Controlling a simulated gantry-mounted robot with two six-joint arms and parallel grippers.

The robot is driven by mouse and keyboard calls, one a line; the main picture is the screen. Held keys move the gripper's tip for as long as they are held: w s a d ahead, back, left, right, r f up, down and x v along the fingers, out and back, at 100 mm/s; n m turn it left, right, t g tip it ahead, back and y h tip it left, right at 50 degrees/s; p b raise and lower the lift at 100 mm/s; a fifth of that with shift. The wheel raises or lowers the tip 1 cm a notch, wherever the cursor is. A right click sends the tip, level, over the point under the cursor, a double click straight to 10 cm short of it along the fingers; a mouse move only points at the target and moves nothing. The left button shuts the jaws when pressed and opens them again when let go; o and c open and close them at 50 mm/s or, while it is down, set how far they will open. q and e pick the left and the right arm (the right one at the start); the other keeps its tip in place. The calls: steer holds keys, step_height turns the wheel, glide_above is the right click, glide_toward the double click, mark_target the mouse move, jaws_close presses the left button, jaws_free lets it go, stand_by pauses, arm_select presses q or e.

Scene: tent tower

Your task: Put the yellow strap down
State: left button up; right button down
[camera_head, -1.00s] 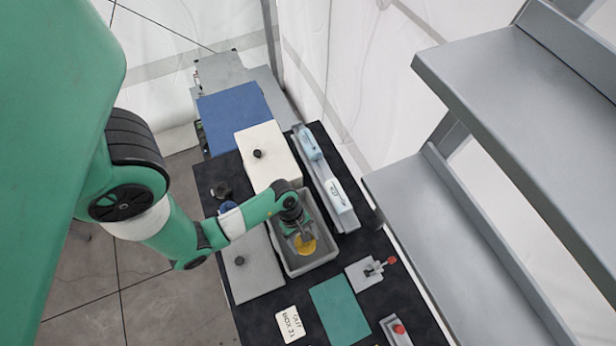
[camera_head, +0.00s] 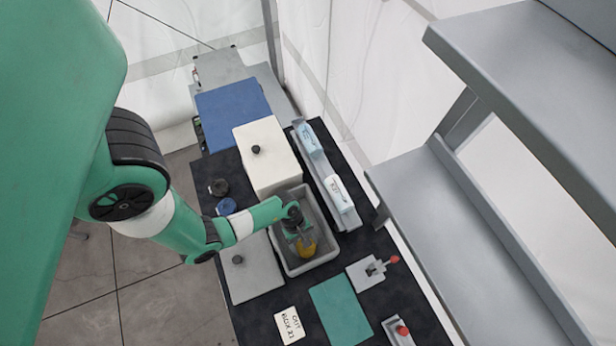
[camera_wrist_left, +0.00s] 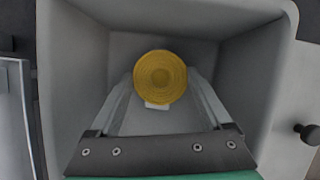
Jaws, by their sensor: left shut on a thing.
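The yellow strap (camera_head: 307,249) is a round coil, seen inside the grey bin (camera_head: 332,241). My left gripper (camera_head: 303,240) reaches down into the bin and is shut on the strap. In the left wrist view the coil (camera_wrist_left: 160,77) sits between the two finger tips, with a small white tag at its lower edge. The bin's walls (camera_wrist_left: 255,80) surround the fingers there. I cannot tell whether the coil touches the bin floor. My right gripper is not in view.
A white box (camera_head: 268,150) with a black knob stands behind the bin, and a grey lid (camera_head: 250,270) lies to its left. A tray (camera_head: 322,175) with pale blue and white packs runs along the right.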

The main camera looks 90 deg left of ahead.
arm_select(q)
steer(key=o, duration=1.4)
steer(key=shift+f, duration=0.1)
steer(key=shift+r, duration=0.4)
steer(key=p+v, duration=0.3)
steer(key=v, duration=0.8)
steer(key=shift+a+r, duration=0.15)
steer(key=shift+r, duration=0.05)
steer(key=shift+s, duration=0.1)
